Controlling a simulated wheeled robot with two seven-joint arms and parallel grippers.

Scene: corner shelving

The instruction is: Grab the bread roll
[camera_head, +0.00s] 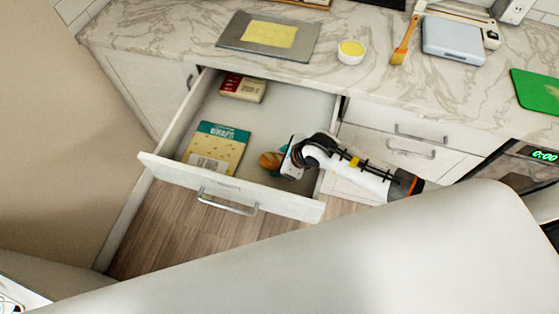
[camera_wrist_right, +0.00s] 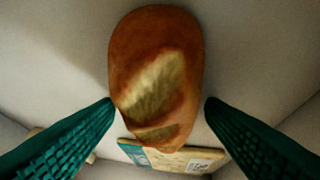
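The bread roll (camera_head: 270,161) lies in the open drawer, near its right side, beside my right gripper (camera_head: 281,166). In the right wrist view the roll (camera_wrist_right: 158,75) is brown with a pale split crust. My right gripper (camera_wrist_right: 160,112) is open, with one green finger on each side of the roll's near end. A gap shows between the roll and the right finger; the left finger's tip is very close to the roll, and I cannot tell if it touches. My left gripper is not in view.
The drawer (camera_head: 157,168) also holds a wraps packet (camera_head: 217,146) and a red-and-cream box (camera_head: 243,88). The drawer's right wall is close to my right arm.

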